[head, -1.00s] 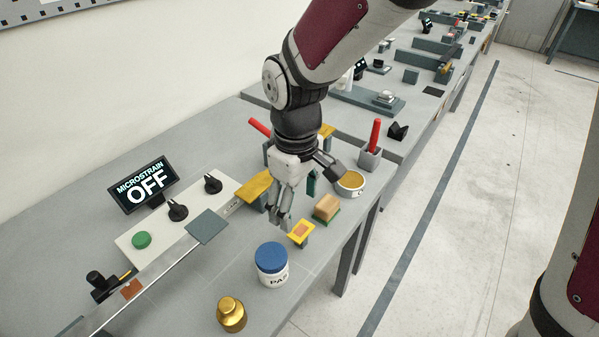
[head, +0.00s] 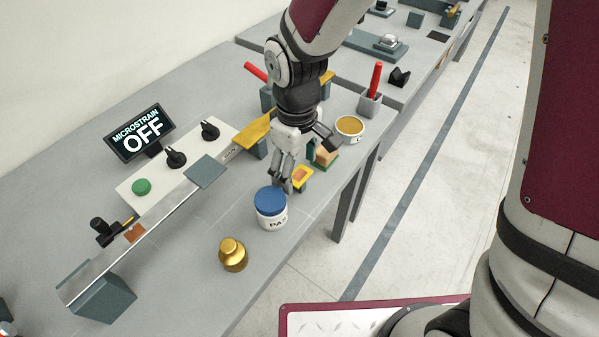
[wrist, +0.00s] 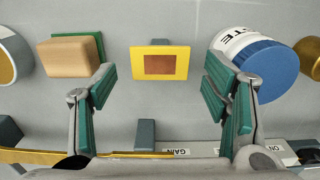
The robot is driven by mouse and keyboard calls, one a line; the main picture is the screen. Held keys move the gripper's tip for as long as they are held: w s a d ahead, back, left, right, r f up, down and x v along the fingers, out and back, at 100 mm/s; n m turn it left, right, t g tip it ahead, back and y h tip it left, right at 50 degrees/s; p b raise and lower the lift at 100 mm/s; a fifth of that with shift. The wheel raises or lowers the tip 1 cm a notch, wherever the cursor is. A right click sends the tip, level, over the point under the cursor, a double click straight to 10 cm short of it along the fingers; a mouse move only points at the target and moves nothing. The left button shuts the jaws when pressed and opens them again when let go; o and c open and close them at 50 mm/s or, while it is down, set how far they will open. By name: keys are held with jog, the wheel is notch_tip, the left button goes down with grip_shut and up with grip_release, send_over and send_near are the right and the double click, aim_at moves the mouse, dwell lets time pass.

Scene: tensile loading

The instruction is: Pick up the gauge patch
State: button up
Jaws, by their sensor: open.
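The gauge patch (wrist: 160,65) is a copper-brown rectangle on a yellow backing (wrist: 137,66). In the wrist view it lies at the upper middle, between and beyond my open fingers. In the head view the patch (head: 301,174) shows just right of my gripper (head: 286,184), which is low over the bench and partly beside it. My gripper (wrist: 160,95) is open with green finger pads and nothing between them. I cannot tell the exact height of the fingertips above the patch.
A white jar with a blue lid (head: 270,207) stands close in front of my gripper. A wooden block with green (head: 325,157) and an open tin (head: 349,127) are behind the patch. A brass weight (head: 232,254) stands nearer. A metal beam (head: 170,208) runs at left.

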jog(key=shift+f, duration=0.2)
dwell(0.3)
jog(key=shift+c, duration=0.5)
jog(key=c, duration=0.7)
